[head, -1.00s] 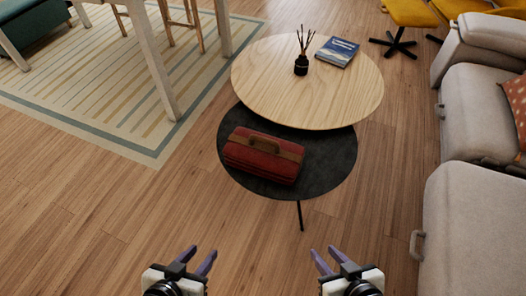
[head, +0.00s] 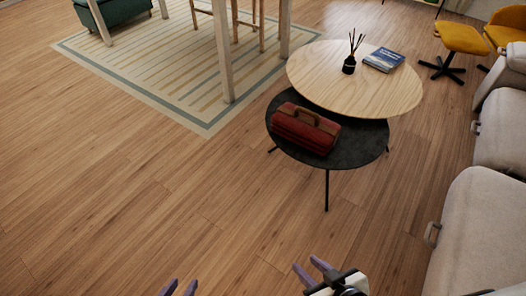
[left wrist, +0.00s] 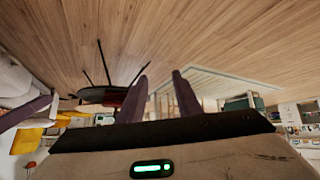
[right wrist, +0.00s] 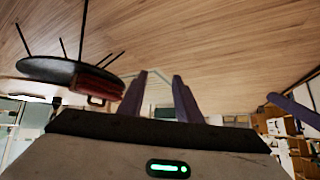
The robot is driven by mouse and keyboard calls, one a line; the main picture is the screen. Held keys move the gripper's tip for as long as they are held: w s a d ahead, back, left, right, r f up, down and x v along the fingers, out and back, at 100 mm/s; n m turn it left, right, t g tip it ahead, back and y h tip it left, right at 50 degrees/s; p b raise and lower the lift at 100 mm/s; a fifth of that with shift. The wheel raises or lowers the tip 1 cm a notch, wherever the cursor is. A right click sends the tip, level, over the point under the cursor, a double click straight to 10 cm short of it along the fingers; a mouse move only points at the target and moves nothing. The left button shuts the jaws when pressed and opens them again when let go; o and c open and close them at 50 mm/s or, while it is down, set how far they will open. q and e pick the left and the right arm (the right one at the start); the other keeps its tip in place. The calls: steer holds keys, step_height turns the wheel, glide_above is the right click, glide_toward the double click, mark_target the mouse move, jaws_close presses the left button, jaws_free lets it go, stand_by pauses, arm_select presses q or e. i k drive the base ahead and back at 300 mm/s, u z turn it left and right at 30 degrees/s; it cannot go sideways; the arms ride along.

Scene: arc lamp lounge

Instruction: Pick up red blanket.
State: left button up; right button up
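The red blanket (head: 305,127) is a folded, rolled bundle with a brown strap and handle. It lies on the lower black round table (head: 352,150) in the head view. It also shows in the right wrist view (right wrist: 98,84), at the table's edge. My left gripper (head: 180,288) is at the bottom edge of the head view, with only its fingertips showing. My right gripper (head: 308,270) is at the bottom, right of the left one. Both grippers are open, empty and well short of the table. The left wrist view shows the left fingers apart (left wrist: 158,95).
A higher wooden round table (head: 350,85) overlaps the black one behind the blanket. It bears a black diffuser (head: 349,65) and a blue book (head: 384,60). A light sofa (head: 470,230) stands on the right. A striped rug (head: 170,70) lies at upper left. The floor in front is clear.

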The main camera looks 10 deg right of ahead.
mark_target(301, 126)
steer(key=u, duration=1.15)
steer(key=i, duration=1.8)
steer(key=z, duration=1.65)
steer(key=i, duration=0.6)
steer(key=z, duration=0.55)
